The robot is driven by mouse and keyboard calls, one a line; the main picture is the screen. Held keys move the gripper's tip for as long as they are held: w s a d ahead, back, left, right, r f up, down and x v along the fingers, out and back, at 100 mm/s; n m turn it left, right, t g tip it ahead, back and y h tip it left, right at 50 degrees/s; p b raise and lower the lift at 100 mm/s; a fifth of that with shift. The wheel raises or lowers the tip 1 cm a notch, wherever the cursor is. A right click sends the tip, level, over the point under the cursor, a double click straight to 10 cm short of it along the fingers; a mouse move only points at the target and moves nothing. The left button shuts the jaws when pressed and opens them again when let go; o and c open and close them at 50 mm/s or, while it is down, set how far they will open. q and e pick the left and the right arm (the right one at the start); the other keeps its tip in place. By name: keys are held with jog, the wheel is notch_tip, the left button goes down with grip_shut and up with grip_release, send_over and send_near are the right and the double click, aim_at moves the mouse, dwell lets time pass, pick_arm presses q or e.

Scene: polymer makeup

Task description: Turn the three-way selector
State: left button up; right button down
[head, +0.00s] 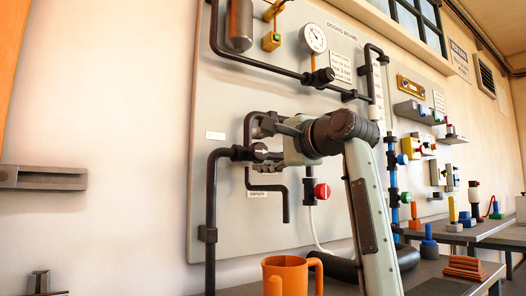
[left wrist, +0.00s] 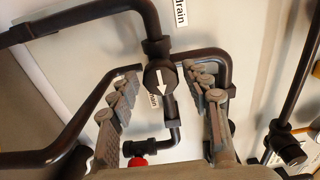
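The three-way selector is a black round knob with a white arrow (left wrist: 160,78), joining black pipes on the grey dosing board. In the head view the selector (head: 259,151) is partly covered by my gripper. My left gripper (head: 270,142) is close to the board there. In the left wrist view its two ridged grey fingers (left wrist: 166,100) are spread apart, one on each side of the selector, with visible gaps; I see no contact. My right gripper is in neither view.
A red knob (head: 321,191) sits below right of the selector. Black pipes (head: 212,200) run close around it. A gauge (head: 314,38) is above. An orange mug (head: 290,274) stands below in front of the board. The wall at left is mostly bare.

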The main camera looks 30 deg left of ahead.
pick_arm(q)
jog(key=shift+o, duration=0.2)
jog(key=v, duration=1.2)
jog(key=shift+f, duration=0.1)
